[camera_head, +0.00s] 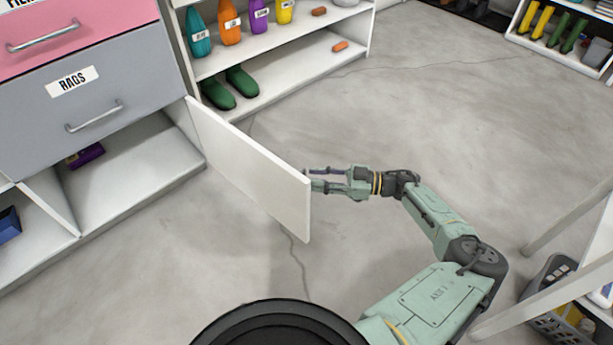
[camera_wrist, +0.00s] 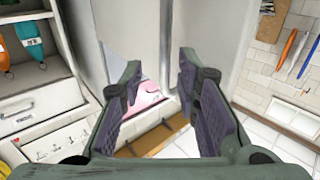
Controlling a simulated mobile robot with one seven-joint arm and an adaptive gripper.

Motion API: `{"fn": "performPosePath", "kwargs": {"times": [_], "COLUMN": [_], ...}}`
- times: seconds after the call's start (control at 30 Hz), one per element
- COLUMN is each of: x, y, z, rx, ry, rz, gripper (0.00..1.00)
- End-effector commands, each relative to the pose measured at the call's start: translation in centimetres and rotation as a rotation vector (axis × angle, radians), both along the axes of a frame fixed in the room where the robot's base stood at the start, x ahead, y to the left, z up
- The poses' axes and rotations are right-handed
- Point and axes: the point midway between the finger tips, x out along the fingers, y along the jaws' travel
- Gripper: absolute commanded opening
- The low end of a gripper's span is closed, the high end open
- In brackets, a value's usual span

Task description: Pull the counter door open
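The white counter door (camera_head: 250,165) stands swung out from the counter below the grey RAGS drawer, hinged at its left end. Its free edge points toward the middle of the floor. My gripper (camera_head: 314,179) is at that free edge, on its right side, with the fingers pointing left at the door. Whether the fingertips touch the door is not clear. In the wrist view the two fingers of my gripper (camera_wrist: 160,68) are apart with nothing clearly held between them. Pale upright panels show beyond them; I cannot tell which is the door.
The open compartment (camera_head: 130,180) holds a purple item (camera_head: 86,155). A white shelf (camera_head: 270,100) with bottles and green boots (camera_head: 230,88) stands behind the door. A table leg (camera_head: 570,215) and a grey basket (camera_head: 555,300) are at the right. The floor between is clear.

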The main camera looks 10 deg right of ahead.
Motion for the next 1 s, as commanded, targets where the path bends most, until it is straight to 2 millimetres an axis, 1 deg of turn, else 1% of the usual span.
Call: {"fn": "performPosePath", "kwargs": {"times": [0.03, 0.2, 0.3, 0.4, 0.57, 1.0], "x": [-0.3, -1.6, -2.1, -2.5, -2.8, -2.8], "y": [-1.2, -4.5, -6.0, -7.0, -7.6, -7.6], "z": [-0.1, -0.1, -0.1, 0.0, 0.0, 0.0], "rx": [-0.002, -0.002, -0.002, -0.001, 0.0, 0.0], "ry": [0.001, 0.002, 0.002, 0.001, 0.0, 0.0], "rz": [-0.005, -0.002, 0.0, 0.0, 0.002, 0.002], "gripper": [0.29, 0.29, 0.29, 0.29, 0.29, 0.29]}}
